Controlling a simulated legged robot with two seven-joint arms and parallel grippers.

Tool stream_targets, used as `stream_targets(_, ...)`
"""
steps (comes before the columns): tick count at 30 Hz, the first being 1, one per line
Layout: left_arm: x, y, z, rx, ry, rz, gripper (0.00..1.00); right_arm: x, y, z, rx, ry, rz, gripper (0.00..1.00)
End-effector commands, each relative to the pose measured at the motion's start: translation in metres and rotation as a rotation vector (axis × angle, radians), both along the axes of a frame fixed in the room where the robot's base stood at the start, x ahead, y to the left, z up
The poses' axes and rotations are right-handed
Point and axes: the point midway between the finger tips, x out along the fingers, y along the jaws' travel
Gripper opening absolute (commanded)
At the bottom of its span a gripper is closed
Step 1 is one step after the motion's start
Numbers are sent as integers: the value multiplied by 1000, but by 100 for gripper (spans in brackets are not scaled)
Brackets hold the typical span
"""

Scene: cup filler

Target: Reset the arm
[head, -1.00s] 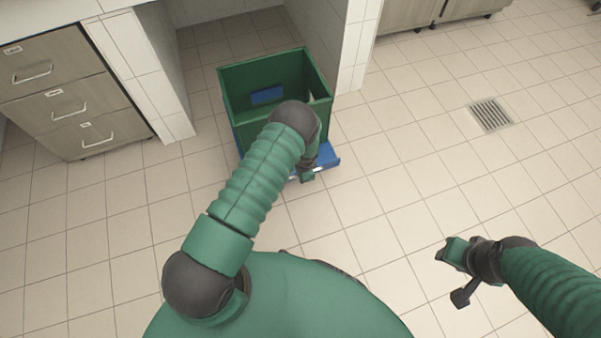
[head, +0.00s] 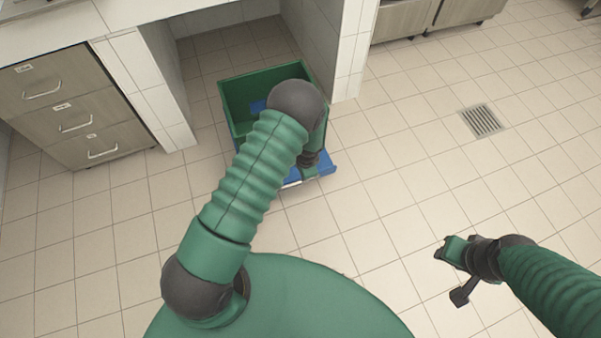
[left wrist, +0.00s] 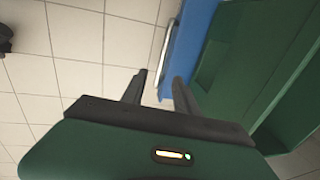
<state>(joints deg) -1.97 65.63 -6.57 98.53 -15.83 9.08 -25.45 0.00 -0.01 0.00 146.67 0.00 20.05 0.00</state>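My left arm reaches forward from the left in the head view, and its elbow covers part of the green bin. My left gripper (head: 308,173) is at the front right of the bin, mostly hidden by the arm.
Drawers (head: 62,118) stand on the left. The tiled floor around a drain (head: 482,121) is clear.

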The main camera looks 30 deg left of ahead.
Motion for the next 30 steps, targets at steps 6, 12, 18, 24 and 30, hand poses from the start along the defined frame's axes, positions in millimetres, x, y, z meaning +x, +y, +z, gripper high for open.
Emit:
stream_targets(6,-4,-4,23,1,2,0,36,0,0,9,0,0,0,36)
stream_targets(12,-4,-4,23,1,2,0,36,0,0,8,0,0,0,36)
stream_targets(18,-3,-4,23,0,1,0,36,0,0,9,0,0,0,36)
stream_targets(24,-5,-11,69,-31,-32,92,36,0,0,9,0,0,0,36)
stream_targets(30,-49,-34,181,-133,-97,357,36,0,0,9,0,0,0,36)
